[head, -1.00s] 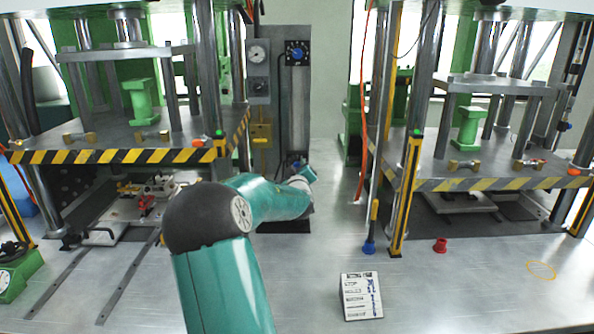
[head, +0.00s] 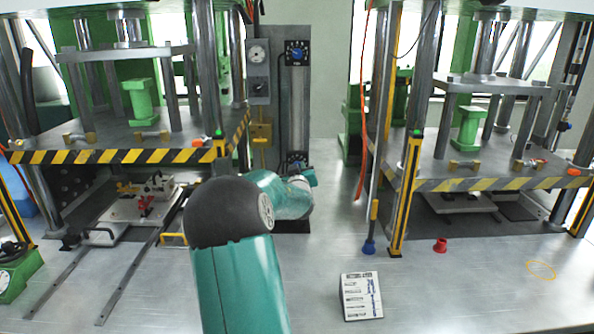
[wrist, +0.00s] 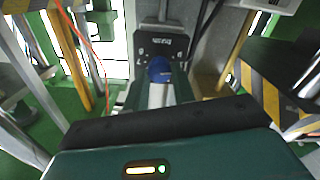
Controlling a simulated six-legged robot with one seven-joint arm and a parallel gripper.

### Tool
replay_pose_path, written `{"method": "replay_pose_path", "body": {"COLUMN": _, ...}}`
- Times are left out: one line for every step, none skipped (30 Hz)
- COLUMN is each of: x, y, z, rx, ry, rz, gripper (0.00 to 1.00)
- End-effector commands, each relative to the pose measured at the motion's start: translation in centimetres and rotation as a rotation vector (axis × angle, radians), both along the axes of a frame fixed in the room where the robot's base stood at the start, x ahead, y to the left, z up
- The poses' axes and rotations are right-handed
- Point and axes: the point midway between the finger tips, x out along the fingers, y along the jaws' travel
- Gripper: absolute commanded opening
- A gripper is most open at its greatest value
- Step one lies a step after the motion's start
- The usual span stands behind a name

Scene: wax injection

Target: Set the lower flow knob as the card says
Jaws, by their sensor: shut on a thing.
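The lower flow knob shows blue in the wrist view (wrist: 160,69), in front of a dark plate with white marks. In the head view, only the top of its dark dial plate (head: 296,157) shows above my wrist. My gripper (wrist: 160,83) is at the knob and shut on it; its fingers show only in part, and the head view hides them behind my arm. The knob's pointer setting cannot be read. The card (head: 361,296) stands on the table at the front, right of my arm. Its print is too small to read.
The upper blue knob (head: 297,53) is on the same panel, beside a gauge (head: 258,54). Presses with striped edges stand left (head: 120,156) and right (head: 500,184). A red cup (head: 440,245) and a blue-footed rod (head: 369,247) are at right. The front right table is clear.

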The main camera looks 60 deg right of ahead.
Motion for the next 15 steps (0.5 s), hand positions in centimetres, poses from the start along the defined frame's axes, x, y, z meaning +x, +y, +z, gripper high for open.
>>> {"method": "replay_pose_path", "body": {"x": -0.12, "y": -0.06, "z": 0.11, "rx": 0.019, "ry": -0.041, "rz": -0.002, "gripper": 0.03}}
{"method": "replay_pose_path", "body": {"x": -0.18, "y": -0.09, "z": 0.10, "rx": 0.032, "ry": -0.067, "rz": -0.003, "gripper": 0.03}}
{"method": "replay_pose_path", "body": {"x": -0.15, "y": -0.08, "z": 0.09, "rx": 0.049, "ry": -0.101, "rz": -0.002, "gripper": 0.03}}
{"method": "replay_pose_path", "body": {"x": -0.14, "y": -0.08, "z": 0.07, "rx": 0.063, "ry": -0.126, "rz": -0.002, "gripper": 0.03}}
{"method": "replay_pose_path", "body": {"x": -0.21, "y": -0.11, "z": 0.09, "rx": 0.076, "ry": -0.151, "rz": -0.003, "gripper": 0.03}}
{"method": "replay_pose_path", "body": {"x": -0.16, "y": -0.09, "z": 0.08, "rx": 0.093, "ry": -0.185, "rz": -0.002, "gripper": 0.03}}
{"method": "replay_pose_path", "body": {"x": -0.18, "y": -0.09, "z": 0.10, "rx": 0.106, "ry": -0.211, "rz": -0.002, "gripper": 0.03}}
{"method": "replay_pose_path", "body": {"x": -0.20, "y": -0.10, "z": 0.10, "rx": 0.118, "ry": -0.235, "rz": -0.003, "gripper": 0.03}}
{"method": "replay_pose_path", "body": {"x": -0.20, "y": -0.10, "z": 0.10, "rx": 0.135, "ry": -0.268, "rz": -0.002, "gripper": 0.03}}
{"method": "replay_pose_path", "body": {"x": -0.18, "y": -0.09, "z": 0.11, "rx": 0.147, "ry": -0.292, "rz": -0.002, "gripper": 0.03}}
{"method": "replay_pose_path", "body": {"x": -0.18, "y": -0.09, "z": 0.11, "rx": 0.159, "ry": -0.316, "rz": -0.002, "gripper": 0.03}}
{"method": "replay_pose_path", "body": {"x": -0.22, "y": -0.11, "z": 0.10, "rx": 0.174, "ry": -0.346, "rz": -0.002, "gripper": 0.03}}
{"method": "replay_pose_path", "body": {"x": -0.20, "y": -0.10, "z": 0.09, "rx": 0.186, "ry": -0.368, "rz": -0.002, "gripper": 0.03}}
{"method": "replay_pose_path", "body": {"x": -0.15, "y": -0.09, "z": 0.08, "rx": 0.197, "ry": -0.390, "rz": -0.001, "gripper": 0.03}}
{"method": "replay_pose_path", "body": {"x": -0.20, "y": -0.11, "z": 0.06, "rx": 0.211, "ry": -0.416, "rz": -0.002, "gripper": 0.03}}
